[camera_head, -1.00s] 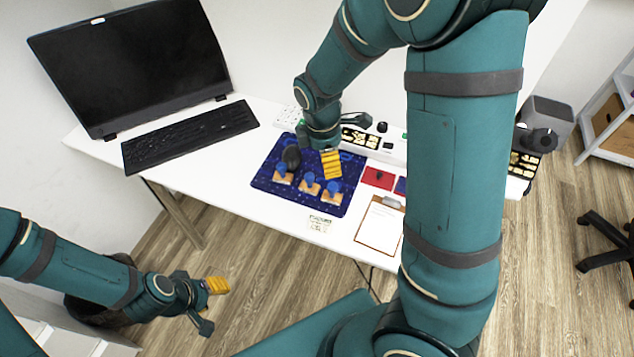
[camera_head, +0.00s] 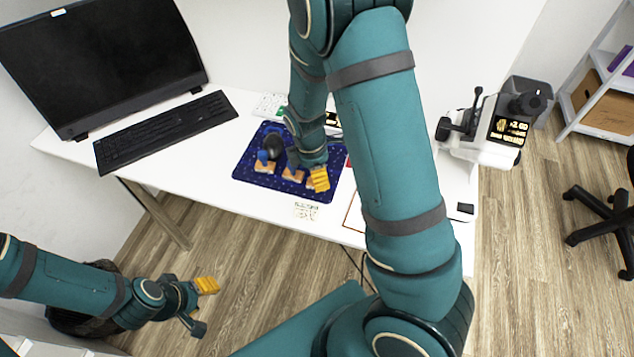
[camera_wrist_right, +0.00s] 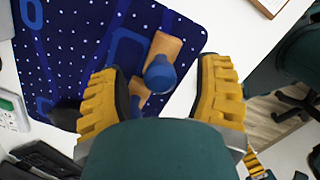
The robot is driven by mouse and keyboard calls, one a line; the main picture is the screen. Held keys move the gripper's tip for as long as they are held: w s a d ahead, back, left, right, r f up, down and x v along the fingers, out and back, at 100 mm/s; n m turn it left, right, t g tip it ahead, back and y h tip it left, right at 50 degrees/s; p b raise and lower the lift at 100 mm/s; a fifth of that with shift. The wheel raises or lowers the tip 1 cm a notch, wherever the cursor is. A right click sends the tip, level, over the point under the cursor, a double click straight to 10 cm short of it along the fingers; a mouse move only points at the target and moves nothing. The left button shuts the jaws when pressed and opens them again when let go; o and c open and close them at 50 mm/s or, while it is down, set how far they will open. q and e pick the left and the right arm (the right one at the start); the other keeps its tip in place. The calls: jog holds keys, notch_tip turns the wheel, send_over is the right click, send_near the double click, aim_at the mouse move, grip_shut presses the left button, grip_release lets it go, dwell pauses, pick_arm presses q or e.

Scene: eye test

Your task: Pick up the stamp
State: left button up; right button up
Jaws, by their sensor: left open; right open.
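Stamps with wooden bases and blue handles stand in a row on a dark blue patterned mat (camera_head: 243,173). In the head view the left stamp (camera_head: 265,164) and the middle stamp (camera_head: 293,174) show, while my right gripper (camera_head: 318,179) mostly hides the right end of the row. In the right wrist view my right gripper (camera_wrist_right: 160,72) is open, with one stamp (camera_wrist_right: 160,76) between its yellow-padded fingers, apparently untouched. A second stamp (camera_wrist_right: 138,92) is partly hidden behind the wrist. My left gripper (camera_head: 203,307) is open and empty, low beside the desk.
A dark rounded object (camera_head: 274,146) stands on the mat behind the stamps. A keyboard (camera_head: 165,130) and monitor (camera_head: 100,65) are at the left. A white machine (camera_head: 485,135) stands at the right. A small paper (camera_head: 306,211) lies at the front edge.

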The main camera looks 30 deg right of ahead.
jog(key=shift+f, duration=0.65)
grip_shut()
jog(key=shift+r, duration=0.15)
notch_tip(320, 180, up, 10)
jog(key=p, duration=0.3)
